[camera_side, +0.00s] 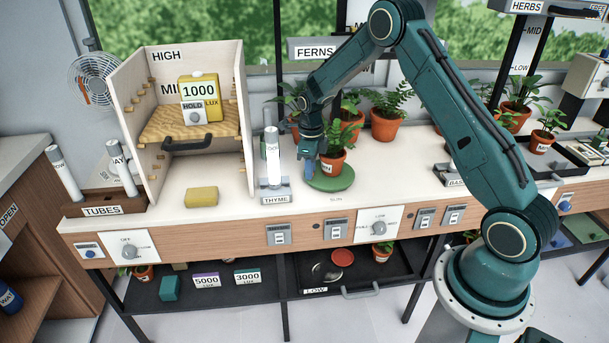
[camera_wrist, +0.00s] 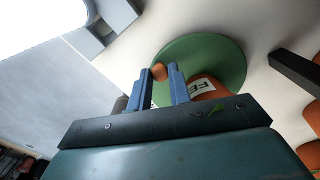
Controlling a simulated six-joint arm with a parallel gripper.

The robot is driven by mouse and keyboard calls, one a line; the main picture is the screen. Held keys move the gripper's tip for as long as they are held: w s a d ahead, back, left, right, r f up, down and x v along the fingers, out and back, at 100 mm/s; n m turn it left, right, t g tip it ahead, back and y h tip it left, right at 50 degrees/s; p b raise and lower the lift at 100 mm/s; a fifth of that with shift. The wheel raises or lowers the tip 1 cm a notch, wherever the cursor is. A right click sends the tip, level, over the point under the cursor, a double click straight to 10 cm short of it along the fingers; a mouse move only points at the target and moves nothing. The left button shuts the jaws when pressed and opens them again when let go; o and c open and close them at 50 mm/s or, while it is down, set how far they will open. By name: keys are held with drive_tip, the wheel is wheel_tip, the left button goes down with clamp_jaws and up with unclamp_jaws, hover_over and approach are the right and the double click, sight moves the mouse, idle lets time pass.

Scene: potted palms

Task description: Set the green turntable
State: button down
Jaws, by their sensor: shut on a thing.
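The green turntable (camera_side: 333,184) is a flat round disc on the bench near its front edge. An orange pot (camera_side: 328,164) with a plant and a white label stands on it; the pot also shows in the wrist view (camera_wrist: 203,84). A small orange knob (camera_wrist: 159,72) sits on the left part of the turntable (camera_wrist: 225,55) in the wrist view. My gripper (camera_wrist: 161,76) points down at the turntable's left side, its blue fingers shut on the knob, beside the pot. In the side view my gripper (camera_side: 309,168) hides the knob.
A white tube in a THYME stand (camera_side: 275,195) is close on the left. A wooden-shelved rack (camera_side: 125,130) holds a yellow 1000 lux box (camera_side: 200,98); a yellow block (camera_side: 201,197) lies before it. Other potted plants (camera_side: 386,120) stand behind.

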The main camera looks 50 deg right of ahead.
drive_tip(key=shift+w+d+m, duration=0.15)
drive_tip(key=shift+w+m, duration=0.2)
drive_tip(key=shift+m, duration=0.15)
drive_tip(key=c, duration=1.3)
unclamp_jaws()
drive_tip(key=shift+r, duration=0.15)
wheel_tip(320, 180, up, 14)
drive_tip(key=shift+f, duration=0.2)
drive_tip(key=shift+s+r, duration=0.1)
